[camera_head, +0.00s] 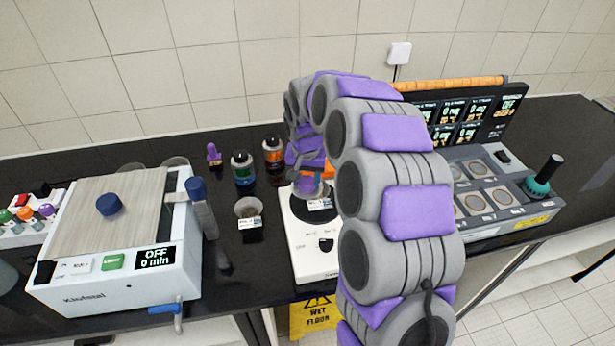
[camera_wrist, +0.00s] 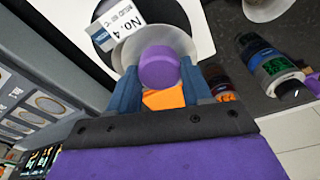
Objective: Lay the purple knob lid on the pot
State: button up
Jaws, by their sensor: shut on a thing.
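My gripper (camera_wrist: 160,82) is shut on the purple knob lid (camera_wrist: 160,66), with one blue finger on each side of the knob. A pale round pot (camera_wrist: 126,50) with a "No. 4" label lies under the lid in the wrist view. The knob hides the middle of the pot, and I cannot tell whether the lid touches it. In the head view my gripper (camera_head: 309,170) is low over the pot (camera_head: 306,188), which stands on the dark plate of a white device (camera_head: 312,250). My arm hides part of this.
A second pale cup (camera_head: 248,208) stands on the black counter left of the white device. Two dark jars (camera_head: 242,168) (camera_head: 273,153) and a small purple object (camera_head: 213,154) stand behind it. A large white machine (camera_head: 120,240) is at left, and a panel of displays (camera_head: 475,120) at right.

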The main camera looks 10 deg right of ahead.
jog(key=shift+d, duration=1.25)
jog(key=shift+a, duration=1.75)
jog(key=shift+d, duration=1.3)
jog(key=shift+a+f, duration=0.15)
jog(key=shift+a, duration=0.55)
jog(key=shift+d+f, duration=0.15)
jog(key=shift+d, duration=1.15)
jog(key=shift+a, duration=0.75)
jog(key=shift+d+f+p, duration=0.15)
jog(key=shift+d+p, duration=0.2)
jog(key=shift+d, duration=0.6)
jog(key=shift+a+f, duration=0.1)
jog(key=shift+a, duration=0.15)
